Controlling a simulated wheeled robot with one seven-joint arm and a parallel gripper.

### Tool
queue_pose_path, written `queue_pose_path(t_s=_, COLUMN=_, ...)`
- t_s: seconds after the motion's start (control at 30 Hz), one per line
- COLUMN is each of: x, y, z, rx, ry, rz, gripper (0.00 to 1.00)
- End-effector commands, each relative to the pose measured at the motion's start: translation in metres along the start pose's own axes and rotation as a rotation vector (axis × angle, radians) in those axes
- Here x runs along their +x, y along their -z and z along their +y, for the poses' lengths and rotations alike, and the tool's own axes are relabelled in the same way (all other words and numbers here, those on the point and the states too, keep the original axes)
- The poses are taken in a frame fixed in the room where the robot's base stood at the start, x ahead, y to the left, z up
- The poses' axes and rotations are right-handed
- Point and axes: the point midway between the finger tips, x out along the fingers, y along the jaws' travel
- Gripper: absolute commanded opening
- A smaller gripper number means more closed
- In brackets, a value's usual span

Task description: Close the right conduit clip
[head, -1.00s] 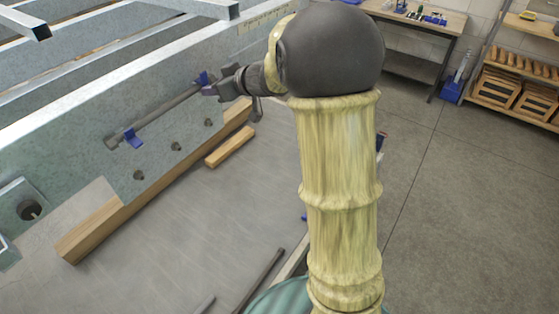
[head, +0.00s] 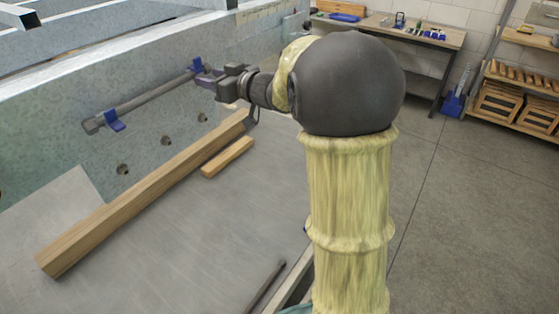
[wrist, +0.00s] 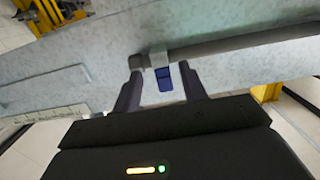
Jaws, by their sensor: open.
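A dark conduit (head: 155,102) runs along the grey metal beam, with two blue clips on it. The right conduit clip (head: 197,65) stands up near the conduit's far right end; the left clip (head: 114,121) is near the other end. My gripper (head: 204,80) is at the right clip, just below it. In the wrist view, my gripper (wrist: 161,78) is open, and the right clip's blue flap (wrist: 164,80) sticks out from the beam between the two fingers. The conduit (wrist: 235,44) passes just beyond the fingertips. I cannot tell whether a finger touches the flap.
A long wooden beam (head: 140,195) and a short wood block (head: 228,157) lie below the metal beam (head: 60,105). Several dark bolts or holes (head: 165,141) line its face. A workbench (head: 390,27) and shelves (head: 520,85) stand at the back. The floor (head: 450,210) at right is clear.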

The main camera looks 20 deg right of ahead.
Motion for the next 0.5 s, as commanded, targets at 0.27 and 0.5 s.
queue_pose_path(t_s=0.27, x=0.001, y=-0.009, z=0.0, rx=0.0, ry=0.0, rz=0.077, gripper=0.43)
queue_pose_path(t_s=0.5, x=-0.029, y=-0.008, z=0.001, rx=-0.001, ry=-0.003, rz=0.094, gripper=0.43)
